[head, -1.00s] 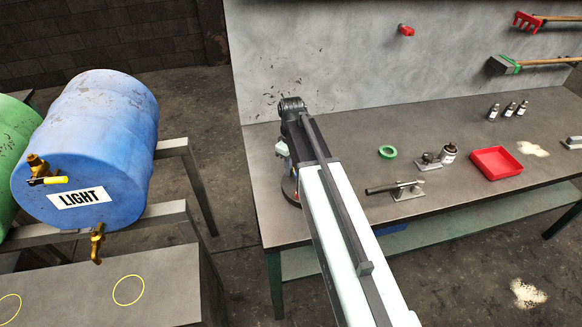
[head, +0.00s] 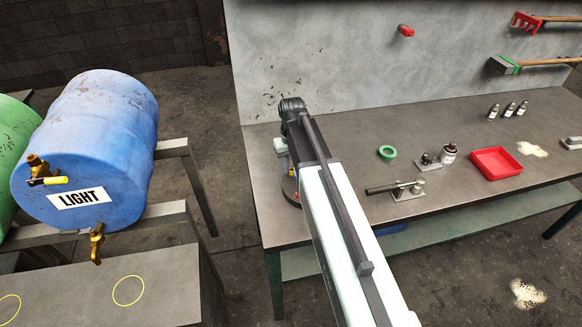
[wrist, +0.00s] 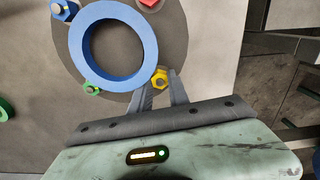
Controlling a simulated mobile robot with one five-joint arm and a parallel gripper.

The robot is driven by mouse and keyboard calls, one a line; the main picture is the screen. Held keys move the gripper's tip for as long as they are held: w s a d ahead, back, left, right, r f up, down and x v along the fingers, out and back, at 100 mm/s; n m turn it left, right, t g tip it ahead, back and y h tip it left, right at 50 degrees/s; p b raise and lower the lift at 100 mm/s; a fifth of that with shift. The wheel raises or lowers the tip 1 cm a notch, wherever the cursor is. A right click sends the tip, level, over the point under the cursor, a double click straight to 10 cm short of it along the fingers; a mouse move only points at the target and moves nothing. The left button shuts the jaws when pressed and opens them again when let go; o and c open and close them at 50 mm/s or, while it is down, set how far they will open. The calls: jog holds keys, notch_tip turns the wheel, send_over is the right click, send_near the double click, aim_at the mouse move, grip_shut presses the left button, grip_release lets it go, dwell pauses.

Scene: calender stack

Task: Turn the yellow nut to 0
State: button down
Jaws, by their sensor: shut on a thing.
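The yellow nut (wrist: 160,77) is a hex nut on a bolt at the rim of a dark grey round plate (wrist: 178,40), just outside a blue ring (wrist: 84,70). In the wrist view my gripper (wrist: 164,84) is shut on the yellow nut, one finger on each side. The jaws hide part of the nut, and no 0 mark can be made out. In the head view my arm hides most of the plate (head: 290,194), which sits at the left end of the workbench.
In the wrist view, a green nut (wrist: 92,88), a blue nut (wrist: 63,10) and a red nut (wrist: 147,3) sit around the ring. On the bench (head: 330,185) are a green ring (head: 387,152), a clamp (head: 408,190) and a red tray (head: 495,160).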

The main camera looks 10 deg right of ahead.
aim_at(292, 170)
jog(key=shift+m, duration=0.6)
jog(key=c, duration=1.2)
grip_release()
jog(key=shift+c, duration=0.2)
notch_tip(292, 170, up, 8)
jog(key=p, duration=0.8)
jog(key=shift+r, duration=0.1)
